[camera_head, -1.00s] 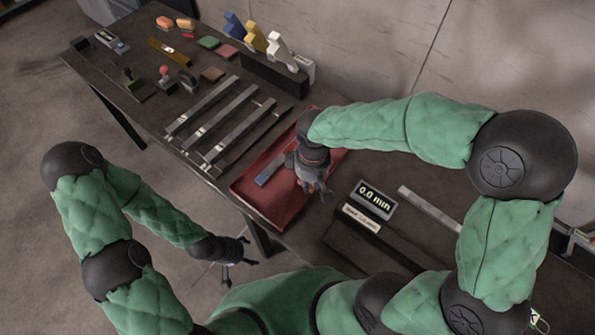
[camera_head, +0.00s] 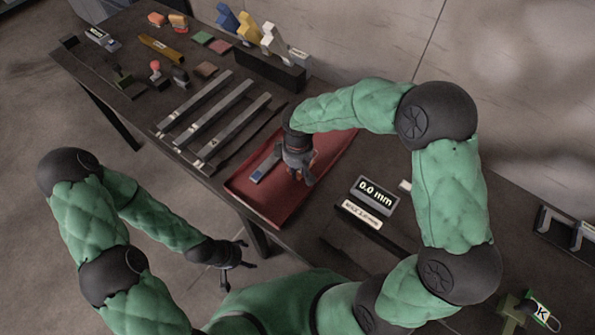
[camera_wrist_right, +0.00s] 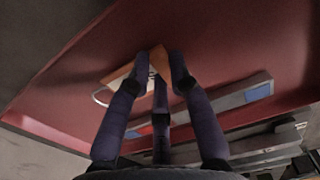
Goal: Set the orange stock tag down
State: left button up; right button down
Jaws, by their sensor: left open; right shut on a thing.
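The orange stock tag (camera_wrist_right: 157,60) is held between the fingers of my right gripper (camera_wrist_right: 160,72), low over or touching the red tray (camera_wrist_right: 225,35); I cannot tell which. The fingers hide part of the tag, and a pale loop shows at its left side. In the head view my right gripper (camera_head: 304,178) is over the red tray (camera_head: 272,204), with a sliver of orange beside it. My left gripper (camera_head: 240,266) is open and empty, off the table's front edge.
A grey bar with a blue end (camera_head: 266,163) lies in the tray beside my right gripper. Slotted grey rails (camera_head: 222,130) lie left of the tray, and a display reading 0.0 mm (camera_head: 375,195) stands to its right. The tray's front part is bare.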

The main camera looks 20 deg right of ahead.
jog(key=shift+f, duration=0.15)
jog(key=c, duration=1.1)
grip_release()
jog(key=shift+r+p, duration=2)
jog(key=shift+r, duration=4.15)
